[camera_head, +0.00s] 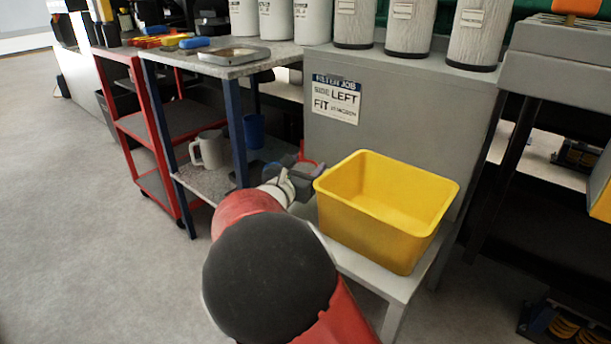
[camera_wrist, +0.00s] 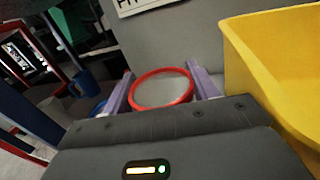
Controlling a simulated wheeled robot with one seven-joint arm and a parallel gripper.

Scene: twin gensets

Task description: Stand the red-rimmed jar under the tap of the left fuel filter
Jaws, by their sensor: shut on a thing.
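The red-rimmed jar (camera_wrist: 162,88) is between the two fingers of my gripper (camera_wrist: 163,90) in the wrist view, with its round red rim facing the camera. My gripper is shut on it. In the head view my gripper (camera_head: 297,178) is partly hidden behind my own arm, and a bit of the jar's red rim (camera_head: 304,163) shows beside it. The jar is just left of the yellow bin and in front of the grey cabinet. I cannot tell whether its base touches the white stand. The left fuel filter and its tap cannot be made out.
A yellow bin (camera_head: 385,205) stands on a white stand (camera_head: 372,272), close right of my gripper. A shelf at left holds a mug (camera_head: 208,150) and a blue cup (camera_head: 254,131). Several canisters stand above.

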